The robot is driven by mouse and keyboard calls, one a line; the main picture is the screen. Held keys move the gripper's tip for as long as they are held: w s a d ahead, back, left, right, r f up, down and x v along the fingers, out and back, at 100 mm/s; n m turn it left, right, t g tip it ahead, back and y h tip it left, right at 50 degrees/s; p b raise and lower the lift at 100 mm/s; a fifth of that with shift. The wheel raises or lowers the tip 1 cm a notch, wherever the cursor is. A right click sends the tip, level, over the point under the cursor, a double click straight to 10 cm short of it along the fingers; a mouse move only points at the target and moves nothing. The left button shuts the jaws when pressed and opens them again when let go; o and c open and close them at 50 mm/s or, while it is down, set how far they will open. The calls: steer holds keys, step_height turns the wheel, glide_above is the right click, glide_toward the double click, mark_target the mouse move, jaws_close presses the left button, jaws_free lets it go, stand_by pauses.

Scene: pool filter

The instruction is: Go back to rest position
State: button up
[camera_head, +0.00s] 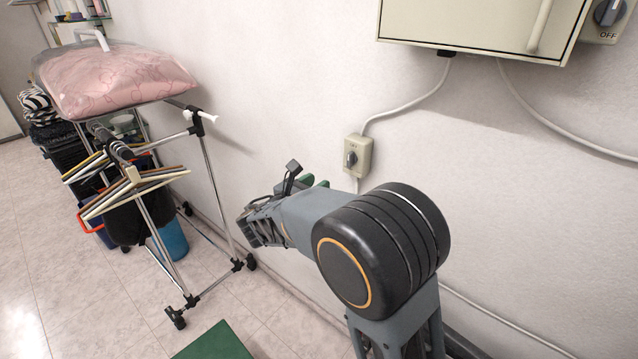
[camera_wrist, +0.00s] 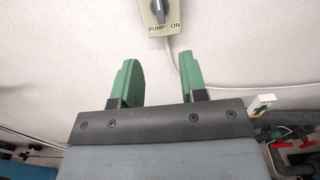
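My gripper (camera_wrist: 158,75) shows in the wrist view with its two green fingers apart and nothing between them. Its green fingertips (camera_head: 313,182) show partly behind my arm in the head view, near the wall. A small beige pump switch box (camera_head: 358,156) with a dark knob is on the wall, to the right of and above the gripper. In the wrist view the switch (camera_wrist: 160,14) is beyond the fingertips, apart from them, with its knob near upright and the label "PUMP ON" below. My arm hides part of the wall beneath the box.
A wheeled clothes rack (camera_head: 212,180) with hangers and a pink bag (camera_head: 118,82) stands at left. A large beige cabinet (camera_head: 470,25) hangs above right, with an "OFF" knob (camera_head: 609,12) beside it. A green mat (camera_head: 214,344) lies on the floor. Pipes with red handles (camera_wrist: 284,142) show at right.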

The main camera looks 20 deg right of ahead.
stand_by(0.3)
steer(key=s+d+f+m+g+y, duration=0.1)
steer(key=s+f+m+g+y, duration=0.65)
steer(key=s+f+m, duration=0.45)
steer(key=s+a+r+m+t+y, duration=0.1)
steer(key=s+a+r+m+y, duration=0.1)
steer(key=s+r+m+y, duration=0.2)
steer(key=s+m+y, duration=0.3)
steer(key=s+m, duration=0.2)
steer(key=m, duration=0.3)
steer(key=shift+s+r+m, duration=0.3)
steer(key=shift+s+r, duration=0.1)
steer(key=shift+y, duration=0.25)
